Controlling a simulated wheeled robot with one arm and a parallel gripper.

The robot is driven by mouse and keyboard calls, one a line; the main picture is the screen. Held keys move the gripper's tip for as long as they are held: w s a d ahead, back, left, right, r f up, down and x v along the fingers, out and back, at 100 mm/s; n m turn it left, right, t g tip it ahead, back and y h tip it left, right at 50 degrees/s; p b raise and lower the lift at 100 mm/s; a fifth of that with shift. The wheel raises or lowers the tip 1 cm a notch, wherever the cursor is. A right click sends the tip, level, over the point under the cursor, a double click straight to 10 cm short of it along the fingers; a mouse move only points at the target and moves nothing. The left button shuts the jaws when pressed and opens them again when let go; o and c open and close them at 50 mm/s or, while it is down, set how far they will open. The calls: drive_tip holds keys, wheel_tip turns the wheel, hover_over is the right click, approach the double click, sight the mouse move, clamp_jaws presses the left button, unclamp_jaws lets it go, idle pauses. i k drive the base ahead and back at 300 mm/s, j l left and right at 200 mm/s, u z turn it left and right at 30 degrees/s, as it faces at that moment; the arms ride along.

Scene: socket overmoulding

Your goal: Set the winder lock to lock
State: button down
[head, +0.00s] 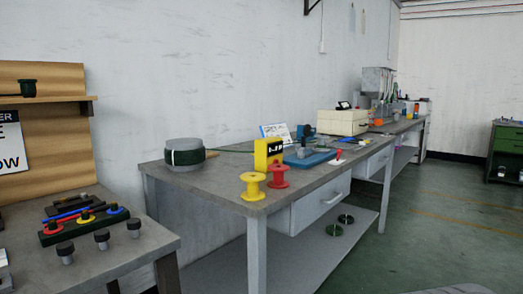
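A grey drum with dark green cable wound round it (185,153) sits at the left end of the long workbench (226,187); it may be the winder. A thin green line runs from it to the right along the bench. A small red-topped lever (338,156) stands on a white base near the front edge, right of a blue plate (309,158). I cannot tell which part is the winder lock or how it is set. My gripper is not in view.
A yellow block (267,153), a yellow spool (253,187) and a red spool (278,176) stand at the bench's near corner. A cream box (342,122) is farther back. A nearer table (125,262) holds dark-topped pegs. The green floor (400,240) at right is clear.

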sight(339, 151)
drive_tip(key=i+l+u, duration=0.1)
drive_tip(key=l, duration=0.3)
drive_tip(key=i+l+u, duration=0.15)
drive_tip(key=i+l, duration=0.15)
drive_tip(key=l, duration=0.15)
drive_tip(key=i+l+u, duration=0.1)
drive_tip(key=l, duration=0.35)
drive_tip(key=i+l+u, duration=0.1)
drive_tip(key=l, duration=0.4)
drive_tip(key=i+l+u, duration=0.15)
drive_tip(key=l, duration=0.35)
drive_tip(key=i+l+u, duration=0.1)
drive_tip(key=l, duration=0.35)
drive_tip(key=i+l+u, duration=0.1)
drive_tip(key=l, duration=0.45)
drive_tip(key=i+j, duration=0.05)
